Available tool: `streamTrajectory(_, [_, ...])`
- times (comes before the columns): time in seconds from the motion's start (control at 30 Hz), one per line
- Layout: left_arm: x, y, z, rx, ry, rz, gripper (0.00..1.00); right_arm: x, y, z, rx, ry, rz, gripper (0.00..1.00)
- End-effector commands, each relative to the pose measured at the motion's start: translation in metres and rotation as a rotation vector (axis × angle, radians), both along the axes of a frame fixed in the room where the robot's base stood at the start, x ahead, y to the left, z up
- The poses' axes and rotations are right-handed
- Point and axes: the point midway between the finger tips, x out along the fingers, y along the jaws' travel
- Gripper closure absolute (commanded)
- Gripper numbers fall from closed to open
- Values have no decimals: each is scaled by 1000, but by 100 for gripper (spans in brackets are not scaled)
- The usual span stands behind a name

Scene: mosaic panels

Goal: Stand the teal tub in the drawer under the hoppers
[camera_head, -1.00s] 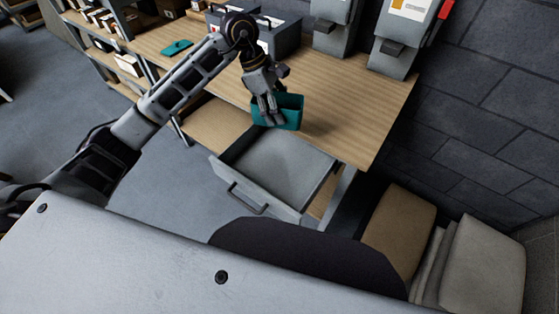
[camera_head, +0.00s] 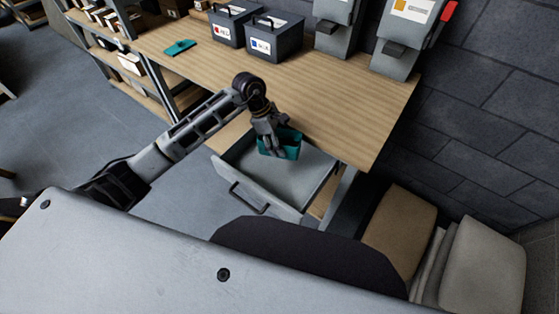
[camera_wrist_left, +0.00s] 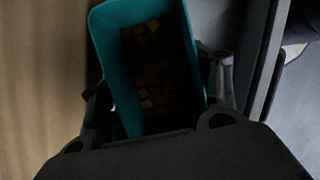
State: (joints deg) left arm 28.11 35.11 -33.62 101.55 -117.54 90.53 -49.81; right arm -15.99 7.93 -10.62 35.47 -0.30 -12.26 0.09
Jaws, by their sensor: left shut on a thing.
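The teal tub (camera_head: 291,147) is in my left gripper (camera_head: 271,150), over the open grey drawer (camera_head: 300,178) under the table. In the left wrist view the tub (camera_wrist_left: 112,62) is between the two fingers (camera_wrist_left: 160,105), with several small brownish pieces inside. I cannot tell whether its base touches the drawer floor. Two grey hoppers, one (camera_head: 334,30) and another (camera_head: 397,52), stand at the back right of the tabletop, above the drawer side of the table. My right gripper is not in view.
The wooden tabletop (camera_head: 330,100) is mostly clear. Two grey boxes, one (camera_head: 228,28) and another (camera_head: 276,46), and a flat teal piece (camera_head: 179,47) are on it. Brown and grey blocks (camera_head: 402,232) lie at the lower right. A shelf (camera_head: 110,50) stands at left.

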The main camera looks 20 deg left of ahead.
Motion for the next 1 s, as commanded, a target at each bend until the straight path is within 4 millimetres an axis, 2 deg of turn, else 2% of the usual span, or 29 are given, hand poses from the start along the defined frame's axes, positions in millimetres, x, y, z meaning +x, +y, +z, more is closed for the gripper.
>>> streamTrajectory(0.3, [0, 0, -49, -2, 2, 1, 83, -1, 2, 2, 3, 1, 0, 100])
streamTrajectory(0.43, [0, 0, -63, -3, 0, 2, 83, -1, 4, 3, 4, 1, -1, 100])
streamTrajectory(1.0, [1, 0, -74, -1, -1, 0, 83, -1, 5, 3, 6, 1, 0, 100])
